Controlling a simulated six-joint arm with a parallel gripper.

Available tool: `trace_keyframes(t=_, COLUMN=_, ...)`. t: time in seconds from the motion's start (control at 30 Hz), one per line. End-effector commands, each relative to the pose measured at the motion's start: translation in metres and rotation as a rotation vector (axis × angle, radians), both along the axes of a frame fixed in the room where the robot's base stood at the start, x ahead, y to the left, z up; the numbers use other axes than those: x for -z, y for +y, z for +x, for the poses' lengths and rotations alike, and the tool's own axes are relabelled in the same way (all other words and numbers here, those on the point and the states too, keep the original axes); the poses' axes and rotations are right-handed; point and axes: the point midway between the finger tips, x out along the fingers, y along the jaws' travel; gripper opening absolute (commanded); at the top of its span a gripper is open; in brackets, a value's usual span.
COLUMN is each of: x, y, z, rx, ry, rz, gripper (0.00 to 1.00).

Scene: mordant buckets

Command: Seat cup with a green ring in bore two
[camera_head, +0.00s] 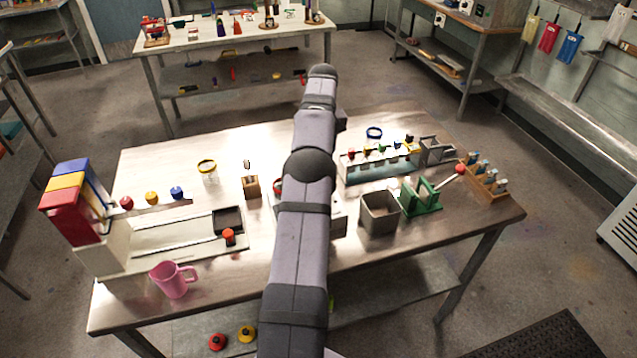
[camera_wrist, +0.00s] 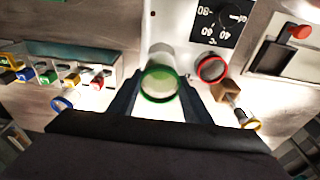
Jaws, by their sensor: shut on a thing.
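The cup with a green ring (camera_wrist: 160,98) is between the two fingers of my gripper (camera_wrist: 160,90) in the wrist view. The gripper is shut on it near its ring. The cup is over or at a white unit (camera_wrist: 177,18) with a black temperature dial. I cannot tell whether its lower end is inside a bore. A cup with a red ring (camera_wrist: 212,80) is at the unit, just right of the held cup. In the head view my arm hides the gripper, the held cup and most of the white unit (camera_head: 339,222).
A cup with a yellow ring (camera_head: 207,163) stands on the left of the table, and a blue-ringed cup (camera_head: 374,130) stands behind the rack of coloured knobs (camera_head: 352,175). A small wooden block (camera_head: 251,189), a grey bin (camera_head: 381,219) and a green stand (camera_head: 424,200) are near my arm.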

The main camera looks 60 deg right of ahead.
Motion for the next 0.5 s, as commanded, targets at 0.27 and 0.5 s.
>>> trace_keyframes(t=0.27, x=0.035, y=0.001, z=0.000, rx=0.000, ry=0.000, rz=0.000, gripper=0.16)
trace_keyframes(t=0.5, x=0.046, y=0.000, z=0.000, rx=-0.001, ry=-0.001, rz=-0.002, gripper=0.16)
